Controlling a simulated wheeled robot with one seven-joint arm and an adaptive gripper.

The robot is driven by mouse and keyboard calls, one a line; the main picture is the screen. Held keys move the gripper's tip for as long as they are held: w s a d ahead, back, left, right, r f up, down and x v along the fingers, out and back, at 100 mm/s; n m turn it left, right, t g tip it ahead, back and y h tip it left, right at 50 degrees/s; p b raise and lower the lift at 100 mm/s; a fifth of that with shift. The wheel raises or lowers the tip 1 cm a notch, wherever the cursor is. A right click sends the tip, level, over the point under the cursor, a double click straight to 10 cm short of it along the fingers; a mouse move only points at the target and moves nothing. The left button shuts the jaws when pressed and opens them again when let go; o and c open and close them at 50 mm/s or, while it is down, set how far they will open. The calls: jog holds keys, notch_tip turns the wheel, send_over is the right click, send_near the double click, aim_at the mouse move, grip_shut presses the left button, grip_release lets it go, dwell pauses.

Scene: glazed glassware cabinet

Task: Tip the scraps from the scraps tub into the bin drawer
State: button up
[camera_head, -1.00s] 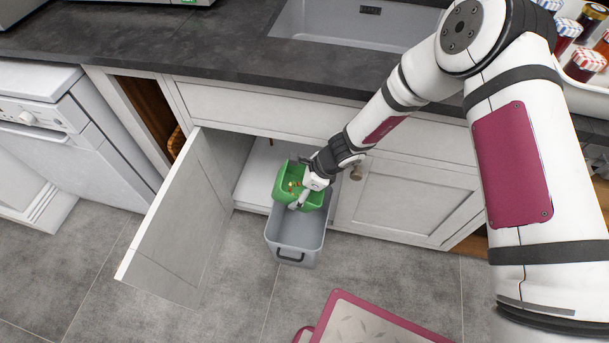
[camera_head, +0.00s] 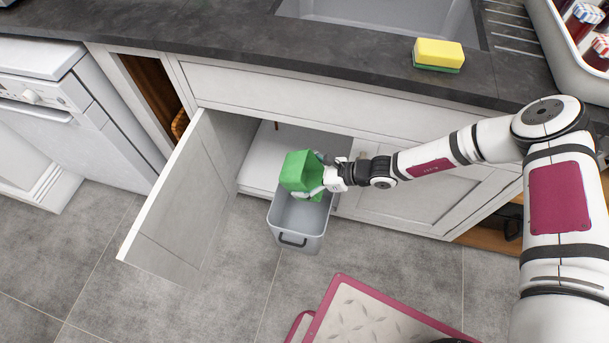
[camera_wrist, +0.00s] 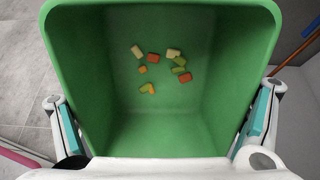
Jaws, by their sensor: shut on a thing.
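The green scraps tub (camera_head: 303,169) is held tilted over the back part of the grey bin drawer (camera_head: 297,219), its outer bottom and side facing the head camera. My gripper (camera_head: 323,186) is shut on the tub. In the wrist view the tub's inside (camera_wrist: 110,110) is in full sight, with one finger at each side of it. Several small orange, green and cream scraps (camera_wrist: 163,67) lie inside the tub. The bin drawer is pulled out and the part of it in sight looks empty; its back is hidden under the tub.
An open cabinet door (camera_head: 190,190) stands to the left of the bin. A closed door (camera_head: 420,197) is on the right. A pink-edged mat or board (camera_head: 375,312) is at the bottom. A yellow sponge (camera_head: 439,53) lies on the dark counter (camera_head: 300,68) by the sink.

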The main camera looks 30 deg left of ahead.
jog(key=shift+f+g+y+b, duration=0.6)
jog(key=shift+y+b, duration=0.9)
jog(key=shift+b, duration=1.5)
jog(key=y+b, duration=0.4)
jog(key=b, duration=0.6)
jog(key=shift+g+y+b, duration=0.3)
jog(key=y+b, duration=0.2)
jog(key=b, duration=0.4)
jog(key=shift+y, duration=0.3)
jog(key=g+y+b, duration=0.1)
jog(key=b, duration=0.3)
jog(key=shift+y, duration=0.3)
jog(key=shift+r+p, duration=0.4)
jog(key=shift+p, duration=0.4)
jog(key=shift+h+p, duration=0.35)
jog(key=shift+h, duration=0.05)
jog(key=shift+h+p, duration=0.4)
jog(key=shift+p, duration=0.85)
